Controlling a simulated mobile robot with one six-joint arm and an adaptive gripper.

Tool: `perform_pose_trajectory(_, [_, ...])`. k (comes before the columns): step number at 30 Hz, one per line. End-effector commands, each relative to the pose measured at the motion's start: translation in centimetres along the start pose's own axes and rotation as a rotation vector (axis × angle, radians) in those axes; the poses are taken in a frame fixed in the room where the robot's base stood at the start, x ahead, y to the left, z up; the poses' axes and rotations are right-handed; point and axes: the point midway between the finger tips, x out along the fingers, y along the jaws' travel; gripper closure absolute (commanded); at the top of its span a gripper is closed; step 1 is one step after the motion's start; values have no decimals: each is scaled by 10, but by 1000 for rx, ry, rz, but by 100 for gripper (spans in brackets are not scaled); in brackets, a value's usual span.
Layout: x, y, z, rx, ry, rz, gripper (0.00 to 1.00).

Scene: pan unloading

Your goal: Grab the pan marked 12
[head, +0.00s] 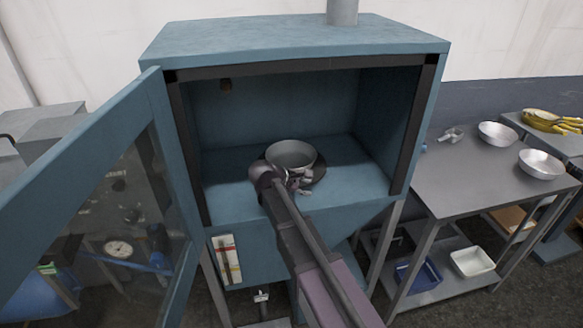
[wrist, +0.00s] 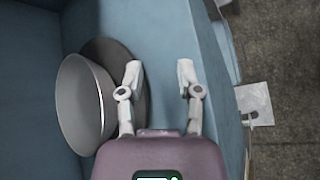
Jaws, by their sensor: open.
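A round metal pan (head: 290,155) sits inside the blue cabinet, near the middle of its floor. In the wrist view the pan (wrist: 84,104) is at the left, seen tilted, with a dark round disc (wrist: 118,70) behind it. No number can be read on it. My gripper (head: 300,180) is at the near side of the pan, its fingers partly hidden by my arm. In the wrist view my gripper (wrist: 160,75) has its two fingers apart with nothing between them; the left finger is close to the pan's side, and contact cannot be told.
The blue cabinet (head: 290,40) has side walls and a top around my arm. Its glass door (head: 150,190) stands open at the left. A grey table (head: 465,175) at the right holds two metal pans (head: 497,133) (head: 541,164), with trays (head: 471,262) on its lower shelf.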

Motion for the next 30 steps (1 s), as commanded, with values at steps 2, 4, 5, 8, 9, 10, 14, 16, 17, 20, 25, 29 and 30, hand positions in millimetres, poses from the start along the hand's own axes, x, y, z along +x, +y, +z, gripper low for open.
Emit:
perform_pose_trajectory(2, [-16,18,-30,-112,-38,80,55])
perform_pose_trajectory(4, [-30,30,-44,-196,-74,136,55])
perform_pose_trajectory(5, [-36,34,-50,-228,-89,158,55])
perform_pose_trajectory(8, [-52,44,-65,-311,-129,214,55])
perform_pose_trajectory(9, [-57,47,-68,-335,-142,230,55])
perform_pose_trajectory(10, [-60,49,-71,-349,-149,239,55])
perform_pose_trajectory(14, [-68,53,-76,-384,-169,262,55])
perform_pose_trajectory(16, [-69,53,-76,-388,-171,265,55])
perform_pose_trajectory(17, [-69,53,-76,-389,-172,265,55])
perform_pose_trajectory(20, [-69,53,-75,-388,-171,264,55])
perform_pose_trajectory(25, [-68,53,-75,-386,-171,263,55])
perform_pose_trajectory(29, [-62,54,-75,-385,-171,262,55])
perform_pose_trajectory(30, [-58,55,-75,-385,-171,261,55])
